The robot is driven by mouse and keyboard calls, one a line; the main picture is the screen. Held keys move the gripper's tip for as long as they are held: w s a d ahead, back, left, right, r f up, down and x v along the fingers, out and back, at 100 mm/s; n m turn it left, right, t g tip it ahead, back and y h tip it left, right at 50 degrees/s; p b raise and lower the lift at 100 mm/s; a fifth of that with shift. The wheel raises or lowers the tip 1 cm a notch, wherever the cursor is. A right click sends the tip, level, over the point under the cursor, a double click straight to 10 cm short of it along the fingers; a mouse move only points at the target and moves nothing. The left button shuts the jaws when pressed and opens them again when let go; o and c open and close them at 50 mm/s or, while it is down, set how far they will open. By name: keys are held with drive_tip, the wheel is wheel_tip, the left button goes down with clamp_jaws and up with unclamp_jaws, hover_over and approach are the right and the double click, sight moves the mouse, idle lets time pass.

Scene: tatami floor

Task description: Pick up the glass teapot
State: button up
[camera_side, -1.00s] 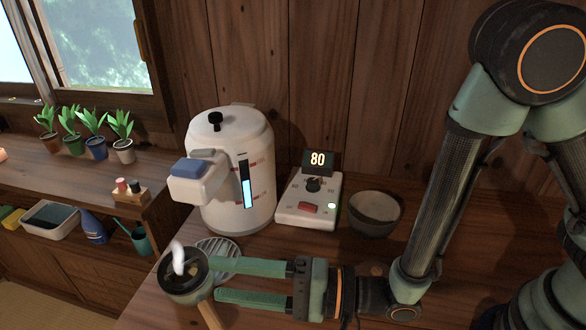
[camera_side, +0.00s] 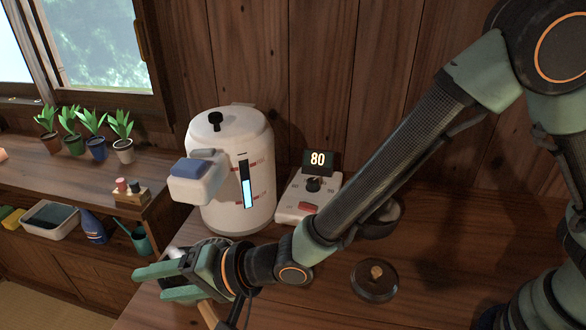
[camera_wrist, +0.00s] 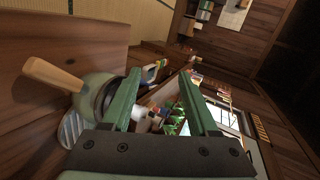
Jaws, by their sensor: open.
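The teapot shows in the wrist view as a rounded grey-green pot (camera_wrist: 94,92) with a light wooden handle (camera_wrist: 50,74). It is left of the left finger, which partly covers it. In the side view the pot is mostly hidden behind my gripper; its wooden handle (camera_side: 208,315) shows below. My gripper (camera_side: 152,282) is open and reaches left over the pot's place. In the wrist view no pot body shows between the fingers (camera_wrist: 160,72). Whether a finger touches the pot I cannot tell. A dark round lid with a wooden knob (camera_side: 375,278) lies on the table to the right.
A white water boiler (camera_side: 225,140) stands behind my gripper, its spout jutting left. A control box reading 80 (camera_side: 300,203) is beside it. A bowl (camera_side: 385,222) is partly hidden by my arm. A metal grate (camera_wrist: 70,130) is near the pot. The table's front right is clear.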

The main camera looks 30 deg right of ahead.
drive_tip(key=w+a+f+n+g+h, duration=0.2)
drive_tip(key=w+a+n+g+h, duration=0.15)
drive_tip(key=g+h, duration=0.2)
drive_tip(key=s+d+r+n+g+h, duration=0.4)
drive_tip(key=s+d+r+h, duration=0.15)
drive_tip(key=r, duration=0.35)
approach(212, 321)
drive_tip(key=shift+h, duration=0.3)
drive_tip(key=f, duration=0.3)
drive_tip(key=s+f, duration=0.1)
drive_tip(key=f, duration=0.2)
drive_tip(key=d+f, duration=0.1)
drive_tip(key=f, duration=0.2)
drive_tip(key=shift+s+f, duration=0.2)
clamp_jaws()
drive_tip(key=shift+w+a+r, duration=0.1)
idle(1.0)
